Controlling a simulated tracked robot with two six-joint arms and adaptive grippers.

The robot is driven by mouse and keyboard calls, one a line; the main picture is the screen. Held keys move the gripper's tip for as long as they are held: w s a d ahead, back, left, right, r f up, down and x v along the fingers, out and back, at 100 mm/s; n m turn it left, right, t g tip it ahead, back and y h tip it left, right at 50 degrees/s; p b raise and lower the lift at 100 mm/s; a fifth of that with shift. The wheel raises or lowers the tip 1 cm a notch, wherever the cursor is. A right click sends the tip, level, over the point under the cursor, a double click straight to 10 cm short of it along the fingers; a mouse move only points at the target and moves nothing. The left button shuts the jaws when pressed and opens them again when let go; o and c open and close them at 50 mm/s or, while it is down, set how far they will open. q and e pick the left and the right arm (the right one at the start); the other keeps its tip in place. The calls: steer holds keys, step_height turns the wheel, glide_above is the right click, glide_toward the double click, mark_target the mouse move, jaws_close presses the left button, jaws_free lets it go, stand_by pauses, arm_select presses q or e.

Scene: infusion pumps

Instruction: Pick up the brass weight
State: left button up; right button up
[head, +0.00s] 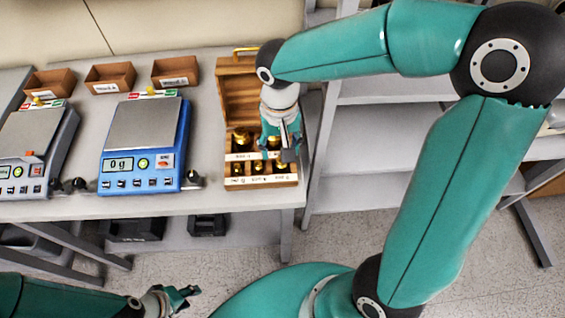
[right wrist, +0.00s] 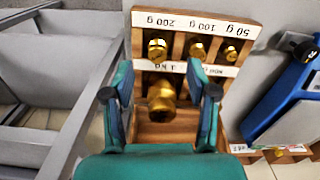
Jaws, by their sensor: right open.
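Brass weights stand in a wooden box (head: 234,92), its lid open at the back. In the right wrist view a large brass weight (right wrist: 162,98) stands in the compartment by the label strip, between the two fingers of my right gripper (right wrist: 160,92). The fingers are open, with gaps to the weight on both sides. In the head view my right gripper (head: 281,150) is over the right part of the box and hides some weights. My left gripper (head: 186,297) is low, in front of the table, holding nothing I can see; its opening is unclear.
Smaller weights (right wrist: 157,50) stand in a row labelled 200 g, 100 g and 50 g. A blue scale (head: 143,140) reading 0 g and a grey scale (head: 32,145) stand left of the box. Small brown trays (head: 110,76) line the back. Grey shelving (head: 375,140) stands right.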

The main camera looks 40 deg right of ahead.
mark_target(281, 164)
steer(key=f, duration=0.4)
steer(key=shift+d+f+p, duration=0.2)
steer(key=shift+f+p, duration=0.15)
steer(key=shift+f, duration=0.05)
jaws_close()
